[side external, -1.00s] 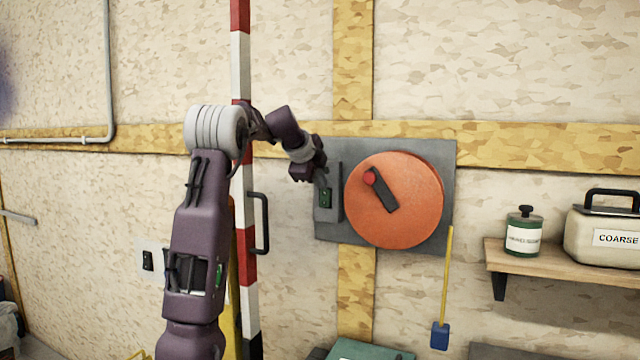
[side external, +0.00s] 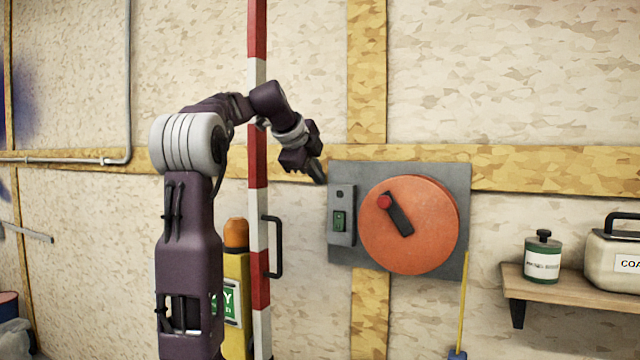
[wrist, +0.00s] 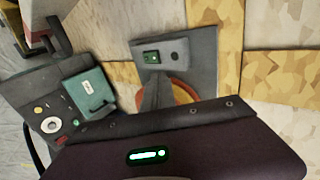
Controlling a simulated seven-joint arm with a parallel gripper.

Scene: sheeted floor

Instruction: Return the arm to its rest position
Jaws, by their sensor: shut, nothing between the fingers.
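My gripper (side external: 318,172) is shut and empty. In the side view it points down and to the right, just left of the upper part of a grey switch box (side external: 341,201) with a green switch (side external: 339,221). My arm is bent over at the elbow, with the forearm raised in front of the wall. In the wrist view the switch box (wrist: 163,54) is ahead, beyond the fingers. An orange disc (side external: 430,232) with a black lever and red knob (side external: 385,202) is on the same grey panel, partly hidden in the wrist view.
A red-and-white pole (side external: 258,150) stands close behind my arm, with a black handle (side external: 278,247) beside it. A yellow unit with an orange top (side external: 236,235) is low behind the arm. A shelf (side external: 548,284) at right holds a canister (side external: 542,258) and a beige case (side external: 615,255).

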